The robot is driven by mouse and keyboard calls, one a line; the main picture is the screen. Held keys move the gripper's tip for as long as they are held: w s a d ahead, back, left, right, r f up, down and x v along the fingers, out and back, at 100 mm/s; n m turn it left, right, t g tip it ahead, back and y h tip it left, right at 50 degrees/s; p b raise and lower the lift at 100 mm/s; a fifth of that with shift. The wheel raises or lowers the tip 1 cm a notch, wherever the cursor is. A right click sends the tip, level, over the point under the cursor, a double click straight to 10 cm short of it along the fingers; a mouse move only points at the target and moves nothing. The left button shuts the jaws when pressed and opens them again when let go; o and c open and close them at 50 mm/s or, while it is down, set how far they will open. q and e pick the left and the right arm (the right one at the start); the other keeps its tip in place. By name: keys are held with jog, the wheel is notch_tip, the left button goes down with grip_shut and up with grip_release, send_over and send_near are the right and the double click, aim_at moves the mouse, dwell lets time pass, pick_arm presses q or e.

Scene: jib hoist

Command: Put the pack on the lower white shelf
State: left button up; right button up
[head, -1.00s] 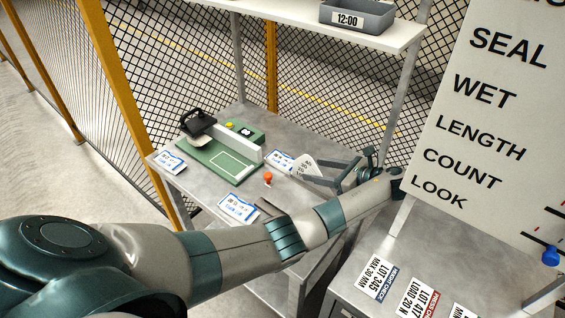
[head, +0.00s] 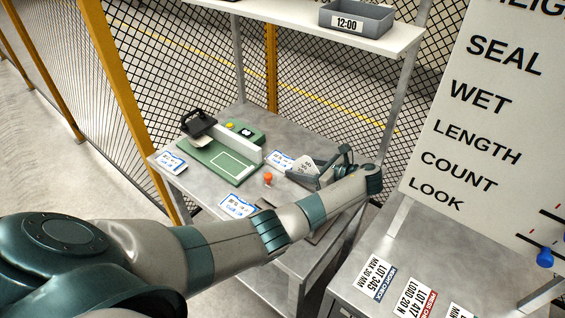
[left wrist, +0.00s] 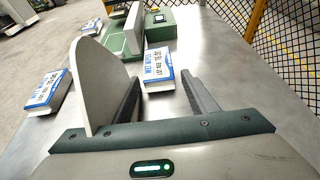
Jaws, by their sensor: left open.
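Three similar blue-and-white printed packs lie on the grey metal table: a back one (head: 280,160), a front one (head: 238,205) and a left one (head: 172,162). I cannot tell from looks which one is meant. My left gripper (head: 312,172) is open over the table, just right of the back pack. In the left wrist view the back pack (left wrist: 159,72) lies ahead of the gap between my open fingers (left wrist: 163,92), apart from them. A white shelf (head: 290,24) spans above the table; a second shelf is not visible. My right gripper is out of view.
A green fixture (head: 225,160) with a white wall and an orange-capped item (head: 268,178) are near. A grey bin (head: 357,17) sits on the shelf. Mesh fence stands behind, a white board at right.

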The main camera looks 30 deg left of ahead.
aim_at(289, 163)
pick_arm(q)
jog(key=a+p, duration=0.1)
jog(key=a, duration=0.2)
jog(key=shift+a+f, duration=0.5)
jog(key=shift+a, duration=0.3)
jog(key=shift+c, duration=0.3)
jog(key=c, duration=0.9)
jog(key=shift+o, duration=0.2)
jog(key=shift+r, duration=0.15)
notch_tip(289, 163, up, 10)
